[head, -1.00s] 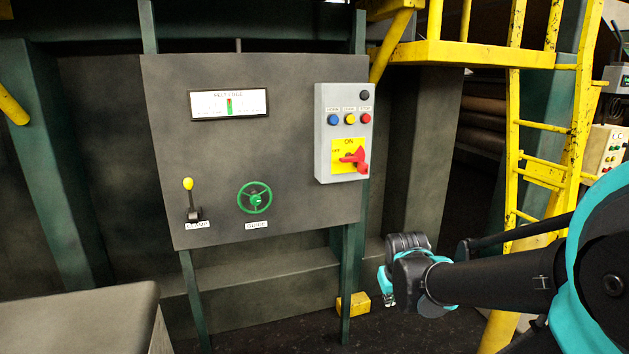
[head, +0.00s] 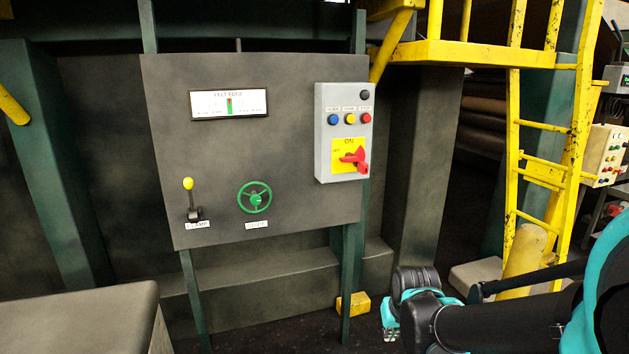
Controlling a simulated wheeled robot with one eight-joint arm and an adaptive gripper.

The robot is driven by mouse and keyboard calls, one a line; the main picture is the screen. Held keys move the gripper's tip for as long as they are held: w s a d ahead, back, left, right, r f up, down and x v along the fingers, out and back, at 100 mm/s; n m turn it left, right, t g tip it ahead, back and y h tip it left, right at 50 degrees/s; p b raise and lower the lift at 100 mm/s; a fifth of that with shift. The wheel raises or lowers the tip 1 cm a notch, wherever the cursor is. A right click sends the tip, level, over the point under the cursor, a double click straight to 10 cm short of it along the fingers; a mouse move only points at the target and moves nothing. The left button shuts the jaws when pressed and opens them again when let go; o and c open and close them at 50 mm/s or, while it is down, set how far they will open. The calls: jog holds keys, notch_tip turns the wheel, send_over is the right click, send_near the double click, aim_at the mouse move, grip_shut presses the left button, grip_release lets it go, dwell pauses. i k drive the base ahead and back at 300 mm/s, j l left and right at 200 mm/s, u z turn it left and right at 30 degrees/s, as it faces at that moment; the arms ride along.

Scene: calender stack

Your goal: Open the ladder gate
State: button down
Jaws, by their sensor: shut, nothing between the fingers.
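The yellow ladder (head: 508,190) stands at the right, running up to a yellow platform. A short yellow framed piece (head: 543,172) spans between its rails at mid height and looks like the gate; it lies across the ladder. My gripper (head: 390,333) is low in the picture, right of centre, left of the ladder and well apart from it. It points down, is shut and holds nothing. My arm covers the lower right corner.
A grey panel (head: 215,165) with a lever, a green wheel (head: 254,197) and a switch box (head: 343,100) stands at centre left. A yellow post (head: 524,250) stands by the ladder's foot. A yellow block (head: 352,304) lies on the floor near my gripper.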

aim_at(552, 165)
jog(key=i+l+u, duration=0.1)
jog(key=l, duration=0.75)
jog(key=i+l+u, duration=0.15)
jog(key=l, duration=0.65)
jog(key=l+u, duration=0.1)
jog(key=l, duration=0.75)
jog(key=l+u, duration=0.1)
jog(key=l, duration=0.7)
jog(key=k+l+u, duration=0.1)
jog(key=l, duration=0.75)
jog(key=l+u, duration=0.15)
jog(key=l, duration=0.7)
jog(key=k+l+u, duration=0.1)
jog(key=l, duration=1.35)
jog(key=k+l+u, duration=0.15)
jog(key=l, duration=1.2)
jog(key=k+l+u, duration=0.15)
jog(key=l, duration=0.5)
jog(key=k+l, duration=0.45)
jog(key=k, duration=0.25)
jog(key=i+j+u, duration=0.1)
jog(key=i, duration=0.35)
